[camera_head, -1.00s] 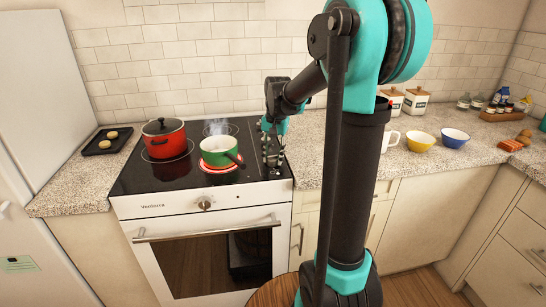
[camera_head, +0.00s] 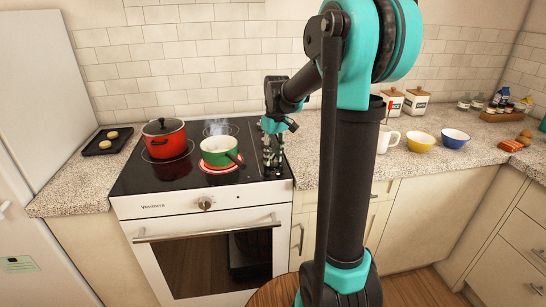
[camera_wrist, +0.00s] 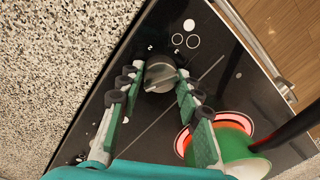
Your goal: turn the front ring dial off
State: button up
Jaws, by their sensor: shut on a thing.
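In the wrist view, a grey round dial (camera_wrist: 160,75) with a raised grip bar stands on the black cooktop, with small white marks around it. My gripper (camera_wrist: 159,73) is shut on this dial, one finger on each side. In the head view, my gripper (camera_head: 272,168) points down at the right edge of the cooktop (camera_head: 130,182) and hides the dial. The ring under the green saucepan (camera_head: 222,146) glows red, and the glow (camera_wrist: 238,120) also shows in the wrist view.
A red lidded pot (camera_head: 166,140) stands to the left on the cooktop. A separate knob (camera_head: 205,204) is on the oven front. The speckled counter (camera_head: 306,150) right of the cooktop is clear near my gripper.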

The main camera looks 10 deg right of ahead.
aim_at(274, 155)
jog(key=n, duration=0.5)
jog(key=shift+n, duration=0.4)
dwell(0.4)
jog(key=o, duration=1.2)
jog(key=shift+c, duration=0.2)
notch_tip(274, 155, up, 12)
jog(key=shift+w+d, duration=0.2)
jog(key=shift+w, duration=0.15)
